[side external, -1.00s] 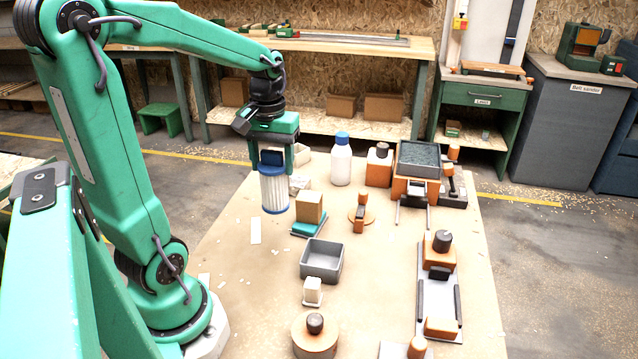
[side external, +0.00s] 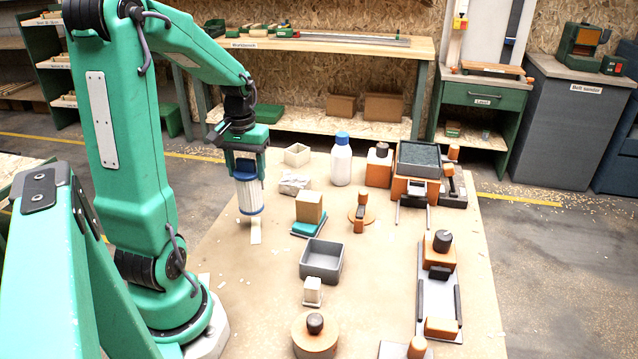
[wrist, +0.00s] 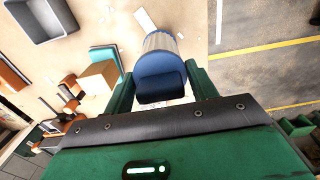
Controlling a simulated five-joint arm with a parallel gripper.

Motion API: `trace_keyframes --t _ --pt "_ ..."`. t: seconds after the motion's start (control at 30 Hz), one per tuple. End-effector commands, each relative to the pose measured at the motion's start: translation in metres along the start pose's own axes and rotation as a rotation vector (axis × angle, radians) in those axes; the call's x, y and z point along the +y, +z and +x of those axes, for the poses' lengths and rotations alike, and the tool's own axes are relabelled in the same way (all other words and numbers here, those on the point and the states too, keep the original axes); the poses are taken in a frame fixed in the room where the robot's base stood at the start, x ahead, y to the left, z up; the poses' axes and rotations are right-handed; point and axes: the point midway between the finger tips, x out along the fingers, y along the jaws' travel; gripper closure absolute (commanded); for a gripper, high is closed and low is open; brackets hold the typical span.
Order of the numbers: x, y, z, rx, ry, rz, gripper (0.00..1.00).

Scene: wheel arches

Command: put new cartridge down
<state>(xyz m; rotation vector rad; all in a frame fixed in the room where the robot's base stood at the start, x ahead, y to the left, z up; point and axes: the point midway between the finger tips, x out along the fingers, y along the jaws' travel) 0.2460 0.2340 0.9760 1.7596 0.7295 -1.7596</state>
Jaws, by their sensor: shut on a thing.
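The new cartridge (side external: 249,195) is a white ribbed cylinder with a blue band at its lower end and a blue cap on top. My gripper (side external: 247,172) is shut on its top, and the cartridge hangs upright at the left part of the table. Its lower end is close above the tabletop or touching it; I cannot tell which. In the wrist view the blue cap of the cartridge (wrist: 162,75) sits between the fingers of my gripper (wrist: 162,92). A white strip (side external: 255,231) lies right by its lower end.
A cardboard-coloured block on a teal base (side external: 309,212) stands to the right. Behind are white blocks (side external: 294,183), a small open white box (side external: 297,154) and a white bottle with a blue cap (side external: 341,162). A grey open bin (side external: 321,261) is nearer. The table's left edge is close.

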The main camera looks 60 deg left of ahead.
Motion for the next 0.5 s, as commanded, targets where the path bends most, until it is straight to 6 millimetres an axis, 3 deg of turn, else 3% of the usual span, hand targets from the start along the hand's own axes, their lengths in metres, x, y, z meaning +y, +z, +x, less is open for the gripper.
trace_keyframes --t 0.2,0.5 --pt "-0.017 -0.010 0.012 0.000 0.000 -0.001 0.82" --pt "-0.019 -0.011 0.016 -0.001 0.000 0.001 0.82"
